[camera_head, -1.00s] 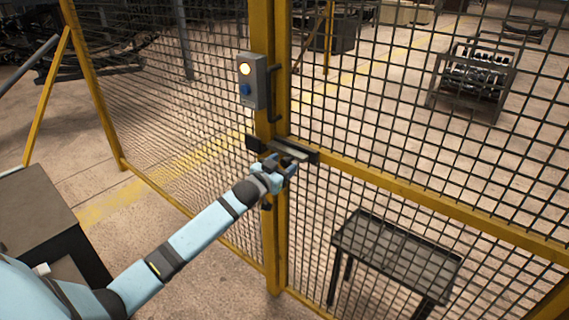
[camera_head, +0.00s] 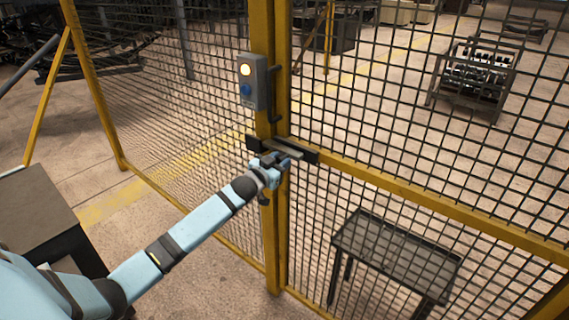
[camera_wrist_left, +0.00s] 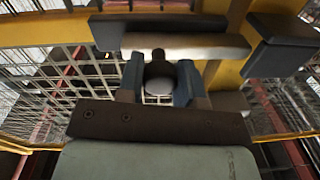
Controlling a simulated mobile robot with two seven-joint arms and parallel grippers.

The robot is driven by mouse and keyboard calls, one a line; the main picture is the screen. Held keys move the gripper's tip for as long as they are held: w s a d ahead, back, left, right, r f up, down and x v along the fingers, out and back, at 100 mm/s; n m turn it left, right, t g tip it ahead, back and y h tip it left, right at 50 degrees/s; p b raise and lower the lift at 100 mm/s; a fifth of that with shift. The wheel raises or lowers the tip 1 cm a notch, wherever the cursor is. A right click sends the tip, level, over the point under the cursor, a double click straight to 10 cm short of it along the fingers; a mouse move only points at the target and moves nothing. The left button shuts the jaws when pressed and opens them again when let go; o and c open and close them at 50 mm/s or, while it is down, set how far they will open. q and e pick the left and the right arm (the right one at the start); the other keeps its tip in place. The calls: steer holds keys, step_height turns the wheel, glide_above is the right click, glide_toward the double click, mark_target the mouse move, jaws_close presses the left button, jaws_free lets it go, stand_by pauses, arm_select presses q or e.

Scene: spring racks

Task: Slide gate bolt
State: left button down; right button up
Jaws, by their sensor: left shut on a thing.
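The gate bolt (camera_head: 289,148) is a pale metal bar with dark housings, set across the yellow gate post at mid height. It also shows in the left wrist view as a light bar (camera_wrist_left: 185,46) across the top. My left gripper (camera_head: 277,161) is at the bolt, shut on its dark round knob (camera_wrist_left: 160,75), which sits between the two blue-grey fingers in the wrist view. A dark block (camera_wrist_left: 280,45) stands to the right of the bar there. My right gripper is not in view.
A grey control box (camera_head: 252,82) with a lit lamp and blue button is on the post above the bolt. A dark handle (camera_head: 273,95) is beside it. Yellow-framed mesh fills both sides. A dark table (camera_head: 395,250) stands behind the gate mesh. A grey cabinet (camera_head: 35,205) is at left.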

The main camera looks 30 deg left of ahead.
arm_select(q)
steer(key=shift+w+a, duration=0.1)
steer(key=shift+a, duration=1.1)
steer(key=c, duration=0.8)
jaws_free()
steer(key=s, duration=1.3)
steer(key=shift+s+a, duration=0.15)
steer(key=shift+s, duration=0.25)
